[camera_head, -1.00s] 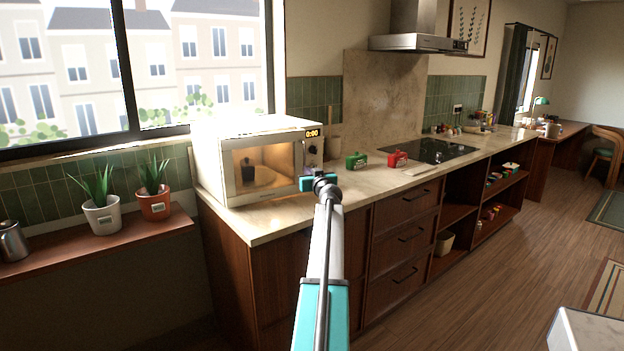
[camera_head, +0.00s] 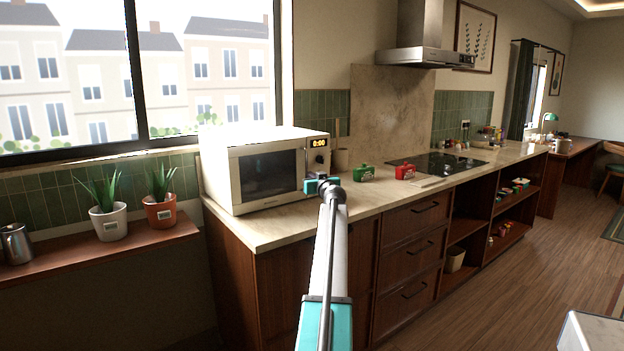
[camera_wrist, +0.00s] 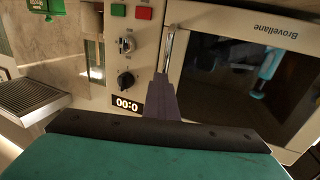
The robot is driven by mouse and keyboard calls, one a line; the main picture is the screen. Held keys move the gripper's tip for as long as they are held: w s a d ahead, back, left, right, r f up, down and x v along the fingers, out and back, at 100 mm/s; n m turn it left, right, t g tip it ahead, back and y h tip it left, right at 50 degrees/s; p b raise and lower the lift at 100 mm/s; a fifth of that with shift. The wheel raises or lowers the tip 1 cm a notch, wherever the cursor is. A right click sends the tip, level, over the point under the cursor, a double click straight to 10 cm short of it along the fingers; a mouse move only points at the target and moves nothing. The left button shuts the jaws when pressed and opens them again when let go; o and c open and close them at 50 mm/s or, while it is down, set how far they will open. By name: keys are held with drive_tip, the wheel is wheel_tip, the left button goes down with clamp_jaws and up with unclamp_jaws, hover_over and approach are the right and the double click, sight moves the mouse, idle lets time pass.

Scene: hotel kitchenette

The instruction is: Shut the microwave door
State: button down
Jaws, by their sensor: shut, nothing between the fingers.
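The cream microwave (camera_head: 262,170) stands on the counter. Its door (camera_head: 268,176) lies flush with the front, its window is dark, and I see no gap at its edge. In the wrist view the door window (camera_wrist: 245,85) and the metal handle (camera_wrist: 168,52) show close up. My gripper (camera_head: 312,186) is shut and empty, in front of the microwave near the handle side of the door. In the wrist view its dark fingers (camera_wrist: 162,100) are together beside the handle's end; I cannot tell if they touch it.
A green box (camera_head: 364,173) and a red box (camera_head: 405,172) stand on the counter (camera_head: 285,224), right of the microwave. A cooktop (camera_head: 437,163) lies beyond. Potted plants (camera_head: 109,222) stand on a shelf at the left.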

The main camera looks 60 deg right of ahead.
drive_tip(key=shift+w+r, duration=0.45)
drive_tip(key=shift+w, duration=0.05)
drive_tip(key=shift+a, duration=0.1)
drive_tip(key=s+d+b+v, duration=0.1)
drive_tip(key=b+v, duration=0.2)
drive_tip(key=v, duration=1.1)
drive_tip(key=shift+s+f, duration=0.4)
drive_tip(key=shift+s, duration=0.15)
drive_tip(key=shift+d, duration=0.15)
